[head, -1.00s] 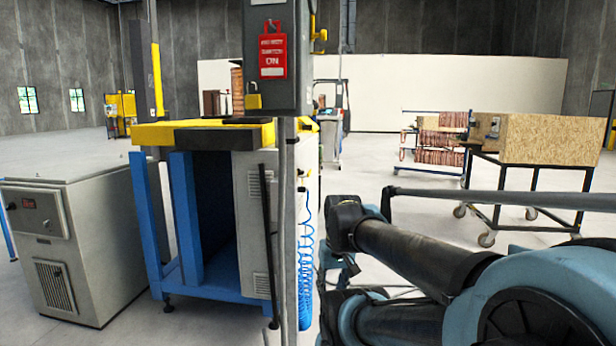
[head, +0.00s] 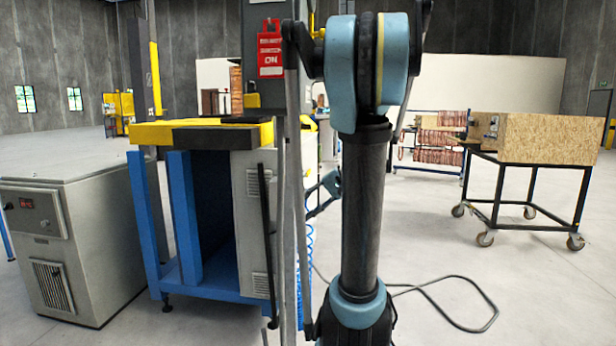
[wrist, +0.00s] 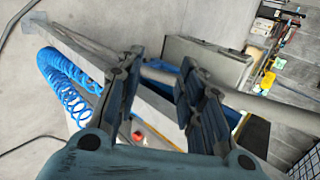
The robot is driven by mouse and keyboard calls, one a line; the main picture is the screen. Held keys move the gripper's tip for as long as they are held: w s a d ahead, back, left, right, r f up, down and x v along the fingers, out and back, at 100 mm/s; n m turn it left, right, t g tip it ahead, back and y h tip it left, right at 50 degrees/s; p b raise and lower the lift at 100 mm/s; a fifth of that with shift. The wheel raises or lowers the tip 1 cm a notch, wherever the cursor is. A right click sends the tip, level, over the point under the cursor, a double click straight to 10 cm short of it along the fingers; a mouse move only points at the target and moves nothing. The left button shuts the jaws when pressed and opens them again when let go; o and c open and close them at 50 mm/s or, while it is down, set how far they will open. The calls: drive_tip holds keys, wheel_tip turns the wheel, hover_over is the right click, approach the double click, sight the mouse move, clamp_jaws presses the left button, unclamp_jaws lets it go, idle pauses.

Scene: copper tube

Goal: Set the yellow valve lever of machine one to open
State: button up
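I cannot make out the yellow valve lever now; my raised arm covers the area right of the grey control box (head: 266,14) in the head view. A machine with a blue frame (head: 184,215) and yellow-and-black top (head: 190,133) stands left of my arm; I cannot tell if it is machine one. In the wrist view my gripper (wrist: 160,62) is open, its two fingers well apart. A grey bar passes behind the fingers, and I cannot tell whether it touches them. A blue coiled hose (wrist: 72,88) hangs left of the fingers.
A red tag (head: 270,55) hangs on the control box. A grey cabinet (head: 70,240) stands at left. A wheeled cart with a wooden box (head: 545,138) stands at right.

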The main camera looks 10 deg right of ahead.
drive_tip(key=w+d+r+t+y, duration=0.2)
drive_tip(key=w+d+r+y, duration=0.25)
drive_tip(key=w+d, duration=0.45)
drive_tip(key=t+y, duration=0.1)
drive_tip(key=y, duration=0.2)
approach(309, 170)
drive_tip(key=x, duration=0.6)
drive_tip(key=f+x, duration=0.1)
drive_tip(key=x, duration=0.3)
drive_tip(key=shift+s+a, duration=0.1)
drive_tip(key=shift+s, duration=0.05)
clamp_jaws()
